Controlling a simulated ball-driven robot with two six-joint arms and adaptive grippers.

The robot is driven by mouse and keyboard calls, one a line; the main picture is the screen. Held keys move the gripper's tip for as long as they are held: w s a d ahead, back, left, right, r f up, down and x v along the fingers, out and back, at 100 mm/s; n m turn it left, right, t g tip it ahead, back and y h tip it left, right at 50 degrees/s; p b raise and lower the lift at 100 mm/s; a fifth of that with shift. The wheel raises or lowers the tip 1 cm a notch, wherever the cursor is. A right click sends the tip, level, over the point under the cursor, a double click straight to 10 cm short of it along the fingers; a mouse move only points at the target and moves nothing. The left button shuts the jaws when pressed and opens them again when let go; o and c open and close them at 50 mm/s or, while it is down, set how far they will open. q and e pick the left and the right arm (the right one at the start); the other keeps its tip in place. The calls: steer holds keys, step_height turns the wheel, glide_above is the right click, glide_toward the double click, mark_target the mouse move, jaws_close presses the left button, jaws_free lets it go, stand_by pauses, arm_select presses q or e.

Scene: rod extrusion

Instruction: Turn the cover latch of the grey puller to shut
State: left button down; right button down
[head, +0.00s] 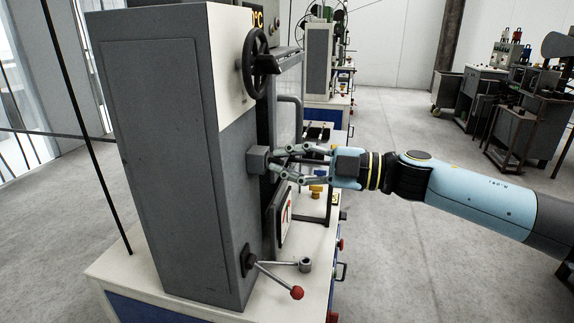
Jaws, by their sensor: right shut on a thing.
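The grey puller (165,190) is a tall cabinet with a cream upper part, standing at the left on a white-topped bench. A small dark grey block (258,160) sticks out at its front edge, about halfway up, and looks like the cover latch. My right gripper (278,161) reaches in from the right at that height, its fingers shut on the latch. The exact contact and the latch's angle are partly hidden by the fingers and the cabinet edge. My left gripper is not in view.
A lever with a red ball (297,293) sticks out low on the front. A dark tilted panel (284,217) is below the gripper.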

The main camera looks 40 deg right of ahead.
steer(key=n+b, duration=0.1)
steer(key=n, duration=0.1)
steer(key=n+b, duration=0.1)
steer(key=n, duration=0.1)
steer(key=n+b, duration=0.1)
steer(key=n, duration=0.1)
steer(key=shift+f, duration=0.35)
steer(key=shift+s+n, duration=0.1)
steer(key=shift+n, duration=0.3)
steer(key=c, duration=1.4)
jaws_free()
steer(key=v, duration=1.2)
